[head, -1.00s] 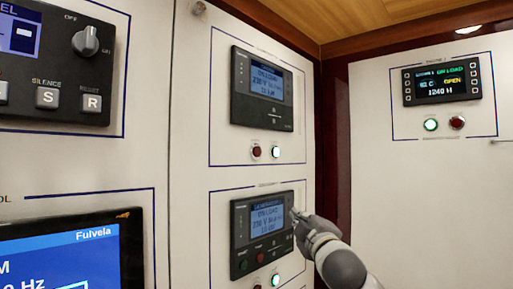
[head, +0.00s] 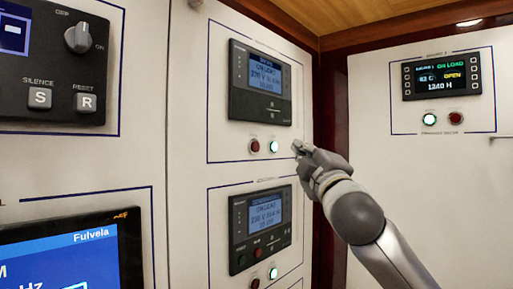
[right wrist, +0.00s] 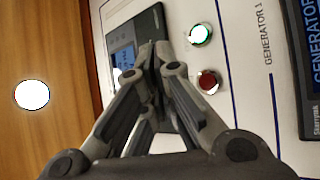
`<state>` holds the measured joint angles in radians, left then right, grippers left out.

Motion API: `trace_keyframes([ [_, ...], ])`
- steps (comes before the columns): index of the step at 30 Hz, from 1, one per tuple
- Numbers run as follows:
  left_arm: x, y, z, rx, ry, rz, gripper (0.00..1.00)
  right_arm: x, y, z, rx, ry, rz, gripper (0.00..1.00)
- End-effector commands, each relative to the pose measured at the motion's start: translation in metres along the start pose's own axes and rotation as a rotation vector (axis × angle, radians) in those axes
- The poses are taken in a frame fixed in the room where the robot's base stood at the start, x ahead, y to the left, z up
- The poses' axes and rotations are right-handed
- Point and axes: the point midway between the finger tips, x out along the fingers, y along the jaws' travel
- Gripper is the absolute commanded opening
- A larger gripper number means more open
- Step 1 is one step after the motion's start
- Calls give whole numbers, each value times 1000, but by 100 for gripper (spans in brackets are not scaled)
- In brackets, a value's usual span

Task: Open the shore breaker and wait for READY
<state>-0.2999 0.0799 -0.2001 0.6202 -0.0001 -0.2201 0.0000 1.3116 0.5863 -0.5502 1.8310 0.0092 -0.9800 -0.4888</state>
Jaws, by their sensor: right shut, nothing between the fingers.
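My right gripper (head: 299,148) is shut and empty, just right of the upper wall panel's two buttons. It also shows in the right wrist view (right wrist: 155,55). The upper panel has a dark meter (head: 260,82) reading ON LOAD, with a dark red button (head: 254,146) and a bright green-white button (head: 273,146) below. Both buttons show in the right wrist view, green (right wrist: 200,34) and red (right wrist: 208,81), apart from the fingers. No label reading shore is legible, and no READY shows. My left gripper is not in view.
A lower meter (head: 262,227) sits below, with GENERATOR 1 printed above it in the right wrist view. A knob (head: 84,38) and a blue screen (head: 75,250) are at left.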

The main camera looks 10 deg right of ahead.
Motion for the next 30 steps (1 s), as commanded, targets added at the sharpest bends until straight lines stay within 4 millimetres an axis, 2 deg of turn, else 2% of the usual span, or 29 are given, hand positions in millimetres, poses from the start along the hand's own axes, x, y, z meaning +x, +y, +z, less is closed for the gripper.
trace_keyframes([
  [14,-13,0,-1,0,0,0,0,42,-29,-31,1,1,-2,0],
  [18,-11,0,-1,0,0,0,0,52,-38,-38,3,0,-1,0],
  [30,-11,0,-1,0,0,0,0,60,-44,-44,1,1,0,0],
])
